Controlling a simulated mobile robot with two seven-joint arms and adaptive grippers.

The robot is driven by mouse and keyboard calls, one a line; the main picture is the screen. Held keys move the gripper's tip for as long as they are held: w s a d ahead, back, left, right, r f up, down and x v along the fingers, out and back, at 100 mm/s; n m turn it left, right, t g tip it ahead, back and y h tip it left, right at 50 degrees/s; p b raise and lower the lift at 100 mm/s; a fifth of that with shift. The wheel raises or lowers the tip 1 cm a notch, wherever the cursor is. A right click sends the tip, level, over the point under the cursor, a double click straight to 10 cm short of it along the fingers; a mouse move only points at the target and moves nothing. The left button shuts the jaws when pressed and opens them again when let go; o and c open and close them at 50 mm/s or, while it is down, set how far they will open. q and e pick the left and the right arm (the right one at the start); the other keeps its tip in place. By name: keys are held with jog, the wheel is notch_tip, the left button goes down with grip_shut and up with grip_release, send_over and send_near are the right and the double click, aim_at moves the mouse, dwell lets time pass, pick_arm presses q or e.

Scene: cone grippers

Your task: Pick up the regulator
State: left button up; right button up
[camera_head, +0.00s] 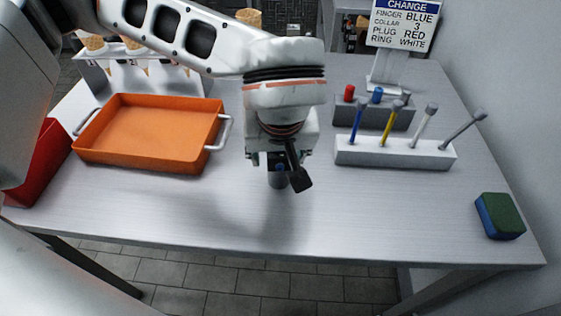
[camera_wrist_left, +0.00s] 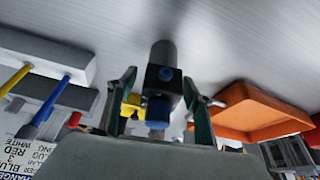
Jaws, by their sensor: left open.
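The regulator has a dark block body, a grey cylindrical bowl and a blue knob. In the head view the regulator (camera_head: 278,178) is mostly hidden beneath my left gripper (camera_head: 285,163), near the middle of the table. In the left wrist view the regulator (camera_wrist_left: 163,78) stands between the two fingers of my left gripper (camera_wrist_left: 158,95), with a yellow part at its side. The fingers are open, one on each side of it, with visible gaps between them and the body. My right gripper is not in view.
An orange tray (camera_head: 148,158) is to the left and a red bin (camera_head: 45,165) beyond it. A white rack (camera_head: 395,155) with colored rods, a grey block (camera_head: 385,118) and a sign (camera_head: 403,22) are to the right. A green-and-blue sponge (camera_head: 500,216) lies front right. The front table strip is clear.

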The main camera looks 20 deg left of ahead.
pick_arm(q)
jog(key=shift+x, duration=0.95)
jog(key=shift+f, duration=0.2)
jog(key=c, duration=1.4)
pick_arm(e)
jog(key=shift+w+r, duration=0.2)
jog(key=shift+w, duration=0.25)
pick_arm(q)
jog(key=shift+r, duration=0.1)
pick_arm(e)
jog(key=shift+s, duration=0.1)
